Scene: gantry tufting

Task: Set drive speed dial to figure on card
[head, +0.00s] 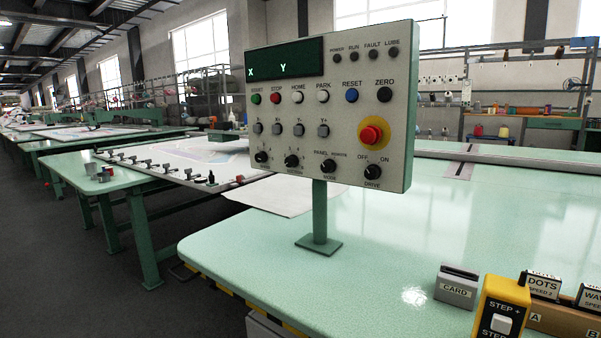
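The control panel (329,112) stands upright on a green post at the near table's edge. Its bottom row has a black dial (261,157) at far left with a small blurred label, a second dial (292,161) with an unclear label, a MODE knob (329,165) marked PANEL and REMOTE, and a DRIVE knob (373,172) marked OFF and ON. I cannot read which figure the left dial points at. My gripper is not in view.
A grey holder (457,287) marked CARD and a yellow STEP pendant (502,310) stand at the near table's front. The cards stand in a wooden rack (560,320). The panel has a red mushroom button (371,135). The green tabletop (380,240) around the post is clear.

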